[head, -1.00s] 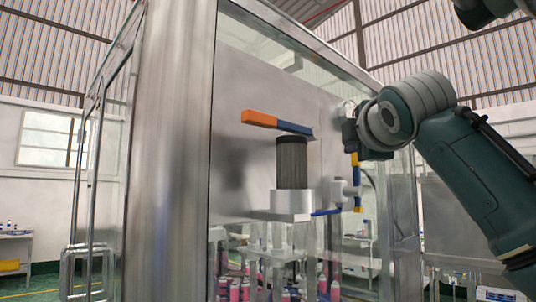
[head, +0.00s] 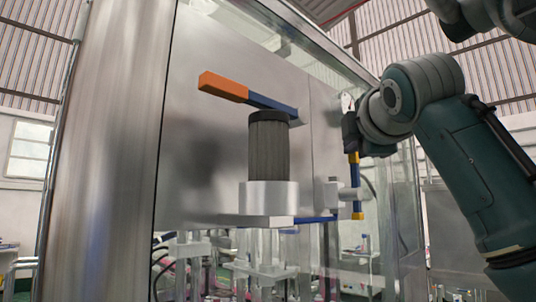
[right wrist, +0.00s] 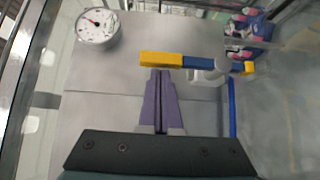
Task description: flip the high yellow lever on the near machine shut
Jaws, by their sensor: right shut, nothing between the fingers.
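The high yellow lever (head: 355,187) hangs upright from a grey valve on the machine's metal panel, with a blue middle and yellow ends. In the right wrist view the lever (right wrist: 197,62) lies across the picture, its long yellow end (right wrist: 161,59) just past my fingertips. My right gripper (right wrist: 160,74) is shut and empty, its purple fingers together and pointing at that yellow end. Whether they touch it I cannot tell. In the head view the dark right gripper body (head: 351,133) is at the lever's upper end and hides part of it. My left gripper is not in view.
An orange-ended blue lever (head: 247,95) sits above a dark cylinder (head: 268,147) left of the yellow lever. A round gauge (right wrist: 97,25) is on the panel. A metal frame post (head: 110,150) stands at the left. A blue tube (right wrist: 232,107) runs near the valve.

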